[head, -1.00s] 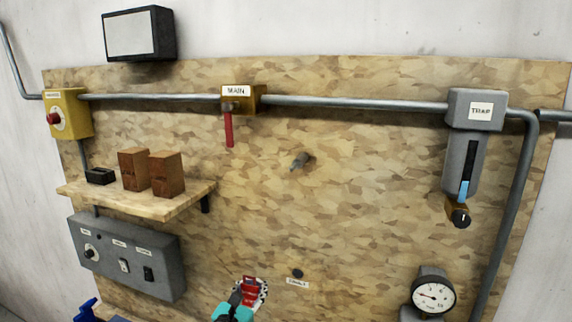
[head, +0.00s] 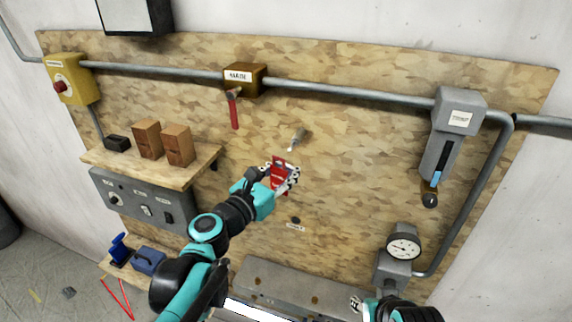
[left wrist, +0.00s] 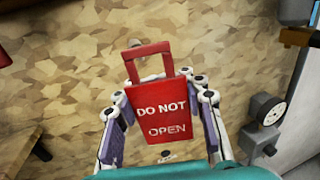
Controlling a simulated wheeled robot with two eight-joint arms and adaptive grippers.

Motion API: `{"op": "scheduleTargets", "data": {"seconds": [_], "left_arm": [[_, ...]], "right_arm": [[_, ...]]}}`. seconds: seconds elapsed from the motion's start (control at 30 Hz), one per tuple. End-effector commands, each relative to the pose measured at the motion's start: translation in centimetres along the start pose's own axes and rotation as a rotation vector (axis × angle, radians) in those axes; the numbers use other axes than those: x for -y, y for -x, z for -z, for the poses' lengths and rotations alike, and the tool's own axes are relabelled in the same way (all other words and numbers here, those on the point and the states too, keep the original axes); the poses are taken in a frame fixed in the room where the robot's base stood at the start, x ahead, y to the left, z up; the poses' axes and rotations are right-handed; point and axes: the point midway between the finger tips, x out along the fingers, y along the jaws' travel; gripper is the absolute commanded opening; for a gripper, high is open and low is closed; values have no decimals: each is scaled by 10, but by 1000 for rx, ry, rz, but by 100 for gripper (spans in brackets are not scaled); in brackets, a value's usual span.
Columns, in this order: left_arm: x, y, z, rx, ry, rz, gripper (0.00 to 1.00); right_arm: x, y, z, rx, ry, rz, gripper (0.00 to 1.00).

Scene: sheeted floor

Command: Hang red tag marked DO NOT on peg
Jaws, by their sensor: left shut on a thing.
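The red tag (head: 279,172) has white lettering, DO NOT OPEN, which reads clearly on it in the left wrist view (left wrist: 160,112). It has an open rectangular loop at its top. My left gripper (head: 275,182) is shut on the tag's sides and holds it upright in front of the board. The grey peg (head: 299,138) sticks out of the board just above and right of the tag in the head view. In the left wrist view a greyish shape shows by the loop's top; I cannot tell its depth. My right gripper (head: 357,303) shows only partly at the bottom.
A wooden shelf (head: 200,168) with two brown blocks (head: 163,142) is left of my left gripper. A red-handled valve (head: 234,110) hangs from the pipe above. A gauge (head: 403,247) and a grey lever box (head: 446,130) are at right. The board around the peg is clear.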

Motion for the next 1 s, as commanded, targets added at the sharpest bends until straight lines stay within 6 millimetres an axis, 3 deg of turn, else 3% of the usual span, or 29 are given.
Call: {"op": "scheduleTargets", "data": {"seconds": [1.0], "left_arm": [[-17, -62, 7, 0, 0, -1, 0]], "right_arm": [[0, -16, -12, 0, 0, 0, 40]]}}
